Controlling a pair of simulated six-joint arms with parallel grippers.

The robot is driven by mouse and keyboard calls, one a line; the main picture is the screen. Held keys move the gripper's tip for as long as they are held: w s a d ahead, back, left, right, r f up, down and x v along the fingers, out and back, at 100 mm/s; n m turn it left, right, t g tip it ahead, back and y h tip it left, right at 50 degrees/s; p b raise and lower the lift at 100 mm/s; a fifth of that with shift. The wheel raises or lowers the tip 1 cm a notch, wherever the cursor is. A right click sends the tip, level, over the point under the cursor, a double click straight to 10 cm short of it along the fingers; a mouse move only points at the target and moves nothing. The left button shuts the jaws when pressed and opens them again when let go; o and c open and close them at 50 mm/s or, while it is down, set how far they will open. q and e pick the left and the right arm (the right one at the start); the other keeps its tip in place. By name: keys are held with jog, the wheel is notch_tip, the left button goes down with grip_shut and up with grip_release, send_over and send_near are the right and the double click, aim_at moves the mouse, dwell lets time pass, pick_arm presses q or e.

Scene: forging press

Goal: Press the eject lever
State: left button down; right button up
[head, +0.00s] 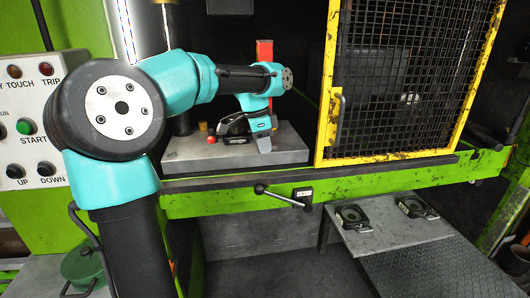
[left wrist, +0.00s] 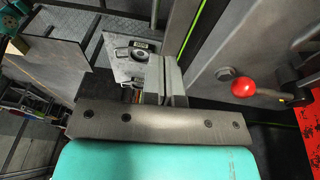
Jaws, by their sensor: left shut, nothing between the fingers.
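A lever with a red ball knob (left wrist: 244,87) stands out from a grey block in the left wrist view, to the right of my fingers and apart from them. The small red knob (head: 211,139) also shows in the head view, on the press bed left of my gripper. A second lever (head: 280,195) with a black knob sits on the green front beam beside a small label; I cannot tell which is the eject lever. My left gripper (head: 264,146) is shut and empty, pointing down over the bed; its fingers show in the wrist view (left wrist: 167,62).
A yellow-framed mesh guard (head: 327,110) stands right of my gripper. A red upright bar (head: 264,52) is behind my wrist. A control panel (head: 45,105) is at the left. A grey shelf (head: 385,238) with two black fittings is at the lower right.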

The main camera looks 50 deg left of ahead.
pick_arm(q)
jog(key=w, duration=0.1)
jog(key=d+r+g, duration=0.1)
jog(key=w, duration=0.1)
jog(key=shift+w+d+r+y, duration=0.25)
jog(key=shift+w+r+y, duration=0.05)
jog(key=shift+r+y, duration=0.1)
jog(key=shift+f, duration=0.1)
send_over(271, 182)
jog(key=d, duration=0.2)
notch_tip(271, 182, down, 10)
jog(key=f, duration=0.1)
jog(key=s+f, duration=0.1)
jog(key=shift+a+f, duration=0.3)
jog(key=shift+s+f, duration=0.25)
jog(key=shift+f, duration=0.1)
jog(key=shift+f, duration=0.1)
